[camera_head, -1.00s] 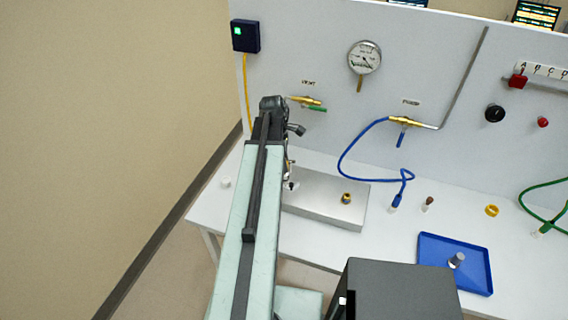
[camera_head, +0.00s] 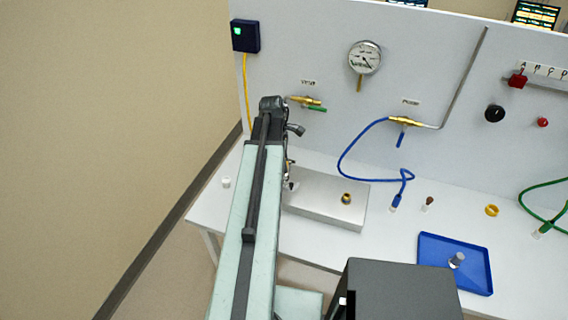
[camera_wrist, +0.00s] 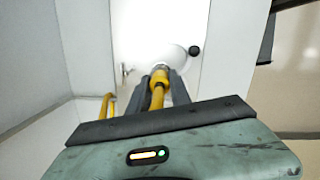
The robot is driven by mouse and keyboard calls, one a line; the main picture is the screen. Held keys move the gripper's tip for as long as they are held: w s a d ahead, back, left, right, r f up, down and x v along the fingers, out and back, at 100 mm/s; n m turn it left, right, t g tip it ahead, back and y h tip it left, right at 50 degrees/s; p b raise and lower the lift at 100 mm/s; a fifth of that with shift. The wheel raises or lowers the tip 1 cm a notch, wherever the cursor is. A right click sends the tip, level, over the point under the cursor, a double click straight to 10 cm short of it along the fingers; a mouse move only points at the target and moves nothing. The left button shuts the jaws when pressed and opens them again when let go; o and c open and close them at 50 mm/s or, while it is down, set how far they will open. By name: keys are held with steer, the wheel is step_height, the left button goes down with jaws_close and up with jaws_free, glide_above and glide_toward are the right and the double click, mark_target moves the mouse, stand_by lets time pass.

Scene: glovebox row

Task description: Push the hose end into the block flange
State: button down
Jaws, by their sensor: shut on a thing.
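In the wrist view my gripper (camera_wrist: 160,82) is shut on the yellow hose (camera_wrist: 157,97) near its end. The hose end points away from me toward a pale round shape (camera_wrist: 172,58) on a bright surface; I cannot tell whether they touch. In the head view the hose (camera_head: 246,85) hangs from a dark box on the wall, then passes behind my arm. My gripper's tips there are hidden or too small to make out, by the left end of the metal block (camera_head: 318,203). A brass fitting (camera_head: 346,198) with a dark centre sits on the block's top, right of my gripper.
A blue hose (camera_head: 345,160) loops from a wall valve down to the bench. A blue tray (camera_head: 440,275) holds a grey piece. A yellow ring (camera_head: 492,210) and a small white piece (camera_head: 226,183) lie on the bench. The wall panel (camera_head: 300,60) stands close behind my gripper.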

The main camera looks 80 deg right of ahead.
steer(key=shift+f+b, duration=1.15)
steer(key=shift+f, duration=0.05)
steer(key=c, duration=1.1)
jaws_free()
steer(key=shift+r, duration=0.1)
steer(key=r+p, duration=0.5)
steer(key=w+r+p, duration=0.1)
steer(key=r+p, duration=0.2)
steer(key=shift+f, duration=0.1)
steer(key=shift+f, duration=0.1)
